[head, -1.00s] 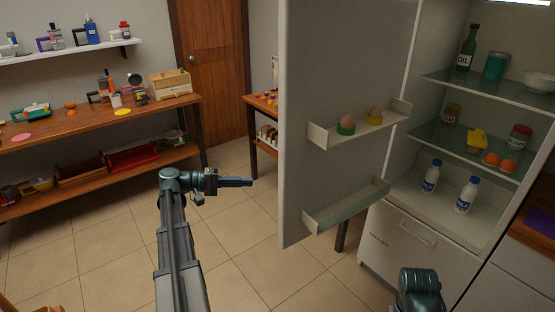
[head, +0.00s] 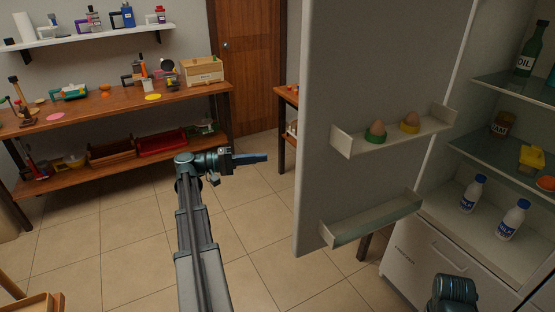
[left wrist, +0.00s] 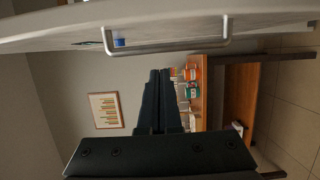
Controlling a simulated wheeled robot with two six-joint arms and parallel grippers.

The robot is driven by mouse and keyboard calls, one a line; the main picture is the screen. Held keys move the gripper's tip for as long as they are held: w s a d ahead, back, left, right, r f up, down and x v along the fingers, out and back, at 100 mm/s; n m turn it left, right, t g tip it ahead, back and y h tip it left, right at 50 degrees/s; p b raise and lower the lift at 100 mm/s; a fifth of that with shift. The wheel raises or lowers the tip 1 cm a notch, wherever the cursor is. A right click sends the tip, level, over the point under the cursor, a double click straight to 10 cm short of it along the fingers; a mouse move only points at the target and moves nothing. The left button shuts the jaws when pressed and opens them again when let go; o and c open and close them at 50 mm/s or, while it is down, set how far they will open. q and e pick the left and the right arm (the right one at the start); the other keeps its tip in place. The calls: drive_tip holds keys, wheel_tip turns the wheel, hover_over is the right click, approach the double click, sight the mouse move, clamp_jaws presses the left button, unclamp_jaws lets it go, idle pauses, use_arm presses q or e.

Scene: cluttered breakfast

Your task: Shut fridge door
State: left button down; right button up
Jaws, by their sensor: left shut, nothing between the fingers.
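The fridge door (head: 385,75) stands wide open, its inner side facing me. Two shelves on it show; the upper one (head: 400,138) carries eggs in cups. The fridge body (head: 440,262) is at the right, its inside exposed. My left gripper (head: 266,157) is shut and empty, pointing right, a little left of the door's free edge in the picture. In the left wrist view, its fingers (left wrist: 160,92) are together and apart from the door's grey handle (left wrist: 170,48) on the outer face above. My right gripper is out of view; only part of my right arm shows.
Milk bottles (head: 473,194) stand inside the fridge, and an oil bottle (head: 529,52) is higher up. A cluttered wooden workbench (head: 130,101) stands at the left. A second wooden table (head: 287,96) is partly behind the door. The tiled floor (head: 120,225) between is clear.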

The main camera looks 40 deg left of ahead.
use_arm(q)
drive_tip(key=w+d, duration=0.5)
drive_tip(key=d, duration=0.4)
drive_tip(key=shift+w+d, duration=0.2)
drive_tip(key=shift+d, duration=0.1)
